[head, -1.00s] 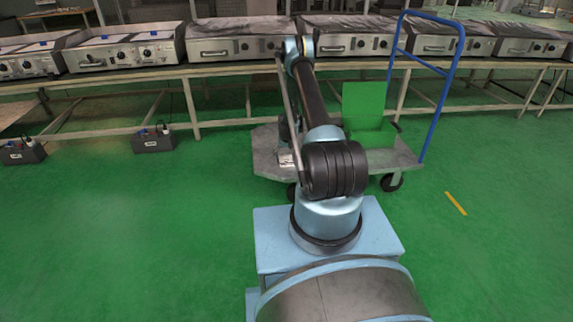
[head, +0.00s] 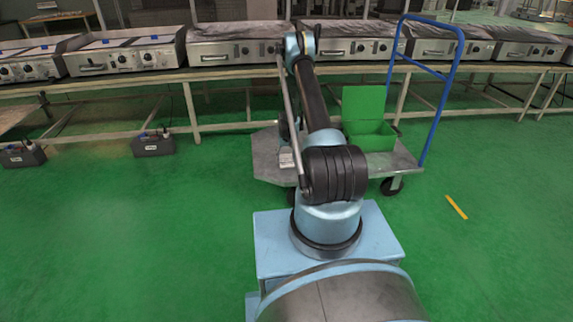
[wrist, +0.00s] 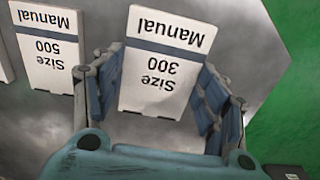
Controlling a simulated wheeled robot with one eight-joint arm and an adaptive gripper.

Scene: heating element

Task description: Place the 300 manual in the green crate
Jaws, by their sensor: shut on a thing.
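The 300 manual (wrist: 158,88), white with a dark blue band, lies between the two fingers of my gripper (wrist: 160,66) in the wrist view. The blue-grey fingers are closed against its left and right edges. It reads upside down. I cannot tell whether it still touches the grey surface below. The green crate (head: 371,138) stands on the cart with its lid raised, right of my arm in the head view. My arm hides the gripper there. A small pale booklet (head: 286,157) shows left of the arm; I cannot tell which manual it is.
The 500 manual (wrist: 48,48) lies just left of my gripper, with another pale edge (wrist: 4,66) beyond it. The grey cart (head: 268,168) has a tall blue handle (head: 441,100) at its right. A bench with several griddles (head: 235,47) runs behind.

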